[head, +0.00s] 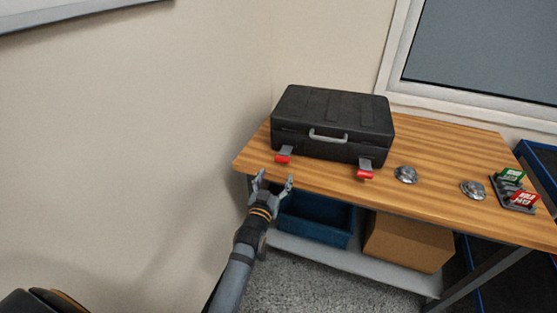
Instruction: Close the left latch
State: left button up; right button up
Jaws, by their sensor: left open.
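A black hard case (334,118) stands on the wooden table with its lid down and its grey handle facing me. The left latch (283,156) is a grey plate with a red tip and sticks out from the case front, hanging open. The right latch (366,170), also red-tipped, sticks out in the same way. My left gripper (275,181) is open and empty, just below and in front of the left latch, apart from it. My right gripper is not in view.
The wooden table (440,190) also holds two silver domed discs (406,174) (473,189) and a dark rack (516,195) with green and red tags. Below are a blue bin (316,220) and a cardboard box (407,242). A wall is at left.

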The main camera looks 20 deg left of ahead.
aim_at(282, 161)
pick_arm(q)
jog(key=w, duration=0.3)
jog(key=w+b, duration=0.1)
jog(key=w, duration=0.2)
jog(key=w+b, duration=0.1)
jog(key=w, duration=0.2)
jog(key=shift+w+a+f, duration=0.1)
jog(key=shift+w+a, duration=0.15)
jog(key=shift+c, duration=0.2)
grip_shut()
